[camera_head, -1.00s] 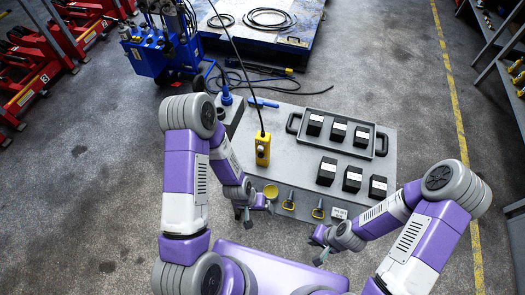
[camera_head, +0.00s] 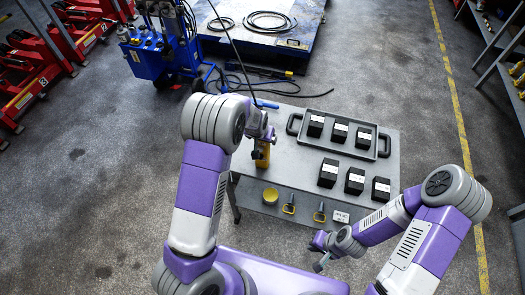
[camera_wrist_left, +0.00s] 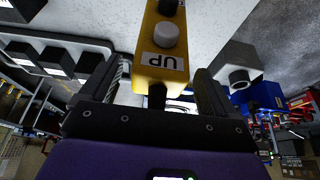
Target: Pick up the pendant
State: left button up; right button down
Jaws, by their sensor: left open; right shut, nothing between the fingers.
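The pendant (camera_head: 262,159) is a yellow push-button box hanging on a black cable at the left part of the grey table. My left gripper (camera_head: 263,141) is at it, and the arm hides part of the box. In the left wrist view the pendant (camera_wrist_left: 163,72) appears between the two spread fingers of my left gripper (camera_wrist_left: 158,84), with an upside-down "UP" label and a pale button. The fingers look open, with gaps on both sides. My right gripper (camera_head: 321,262) is shut and empty, low in front of the table, away from the pendant.
The grey table (camera_head: 297,165) carries a dark tray (camera_head: 375,152) and several black blocks with white labels. A blue cart (camera_head: 160,55) and red jacks stand at the back left.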

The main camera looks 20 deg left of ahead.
pick_arm(q)
jog(key=x, duration=0.2)
jog(key=shift+w+f, duration=0.2)
jog(key=shift+f, duration=0.15)
jog(key=shift+c, duration=0.4)
grip_shut()
